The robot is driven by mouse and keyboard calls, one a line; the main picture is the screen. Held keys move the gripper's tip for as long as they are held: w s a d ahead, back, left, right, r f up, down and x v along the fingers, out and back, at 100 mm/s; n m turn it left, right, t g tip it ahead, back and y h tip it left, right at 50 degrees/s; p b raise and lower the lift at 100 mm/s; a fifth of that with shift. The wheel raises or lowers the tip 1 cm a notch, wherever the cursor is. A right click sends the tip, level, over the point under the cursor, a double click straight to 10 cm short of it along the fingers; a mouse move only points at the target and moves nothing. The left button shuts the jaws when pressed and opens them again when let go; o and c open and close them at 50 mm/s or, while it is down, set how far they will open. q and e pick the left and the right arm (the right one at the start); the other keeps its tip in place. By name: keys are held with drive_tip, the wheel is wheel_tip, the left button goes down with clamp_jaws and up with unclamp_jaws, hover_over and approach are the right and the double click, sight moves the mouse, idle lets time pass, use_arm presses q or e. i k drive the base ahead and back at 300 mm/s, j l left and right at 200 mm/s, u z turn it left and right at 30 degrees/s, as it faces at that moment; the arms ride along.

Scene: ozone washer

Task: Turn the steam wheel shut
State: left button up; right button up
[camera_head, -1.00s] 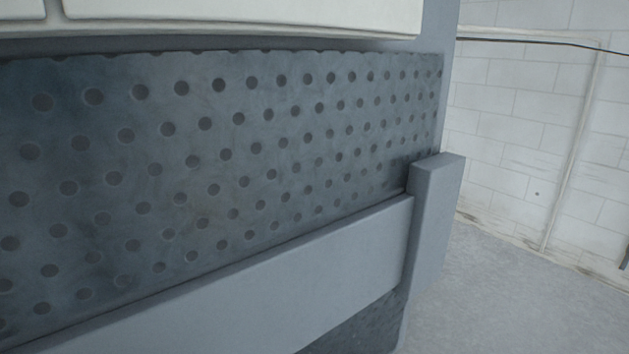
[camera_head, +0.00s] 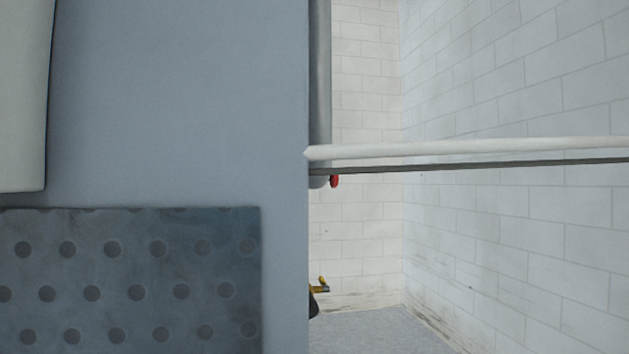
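A small red part (camera_head: 335,181), which may be the edge of the steam wheel, shows just past the right edge of the large grey machine (camera_head: 190,110). It sits at the lower end of a vertical grey pipe (camera_head: 320,80). Most of it is hidden behind the machine's edge, so I cannot tell its full shape or how far it is turned. Neither of my grippers is in view.
A perforated dark panel (camera_head: 130,280) covers the machine's lower left. A white pipe (camera_head: 470,148) and a thin dark line (camera_head: 480,164) cross the white brick wall (camera_head: 520,240). A yellow and black object (camera_head: 318,290) shows low behind the machine. Grey floor (camera_head: 375,330) lies beyond.

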sight(333, 180)
drive_tip(key=i+l+u, duration=0.1)
drive_tip(key=l, duration=0.35)
drive_tip(key=i+l+u, duration=0.1)
drive_tip(key=l, duration=0.4)
drive_tip(key=i+l+u, duration=0.1)
drive_tip(key=l, duration=0.35)
drive_tip(key=i+l+u, duration=0.1)
drive_tip(key=u, duration=0.35)
drive_tip(key=l+u, duration=0.1)
drive_tip(key=u, duration=0.35)
drive_tip(key=i+l+u, duration=0.1)
drive_tip(key=u, duration=0.35)
drive_tip(key=l, duration=0.1)
